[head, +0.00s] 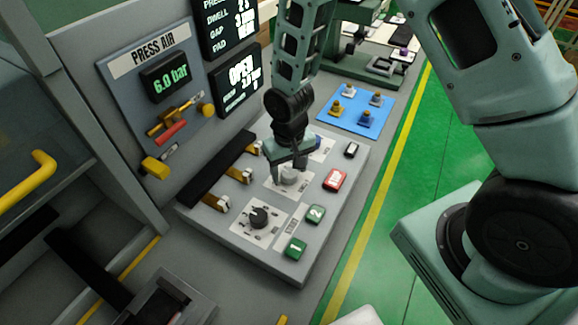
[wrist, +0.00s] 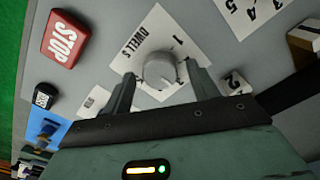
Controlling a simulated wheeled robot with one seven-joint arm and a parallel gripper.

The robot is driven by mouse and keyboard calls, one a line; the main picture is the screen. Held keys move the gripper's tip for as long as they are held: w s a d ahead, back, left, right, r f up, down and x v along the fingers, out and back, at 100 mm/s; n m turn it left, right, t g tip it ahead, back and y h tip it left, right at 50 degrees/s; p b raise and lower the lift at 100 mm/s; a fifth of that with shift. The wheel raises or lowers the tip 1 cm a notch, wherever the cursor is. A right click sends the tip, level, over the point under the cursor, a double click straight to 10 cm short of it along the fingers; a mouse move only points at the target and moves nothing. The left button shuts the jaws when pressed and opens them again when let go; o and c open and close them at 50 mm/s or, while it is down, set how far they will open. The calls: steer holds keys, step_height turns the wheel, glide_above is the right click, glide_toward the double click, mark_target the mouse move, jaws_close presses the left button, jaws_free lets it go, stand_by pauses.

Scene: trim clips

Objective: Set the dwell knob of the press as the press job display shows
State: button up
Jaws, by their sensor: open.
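The dwell knob (wrist: 160,70) is a round light-grey knob on a white plate lettered "DWELL S" (wrist: 143,42). A "1" shows on the plate; its other marks are partly hidden, and I cannot tell the knob's setting. My gripper (wrist: 163,84) is open, with one finger on each side of the knob; I cannot tell if they touch it. In the head view my gripper (head: 289,164) points down over the knob (head: 289,178). The press job display (head: 229,24) is a dark panel at the top with a DWELL line; its values are too small to read surely.
The panel also carries a black knob (head: 259,217), a red STOP button (head: 335,179), green buttons (head: 296,248) and several clips along a black bar (head: 215,172). A lower display (head: 237,80) reads OPEN. A blue mat (head: 355,117) with small parts lies behind.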

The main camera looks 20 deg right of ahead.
steer(key=shift+f, duration=0.1)
steer(key=c, duration=1)
steer(key=shift+n, duration=0.3)
steer(key=n+b, duration=0.1)
steer(key=n, duration=0.8)
steer(key=shift+a, duration=0.1)
steer(key=o, duration=1)
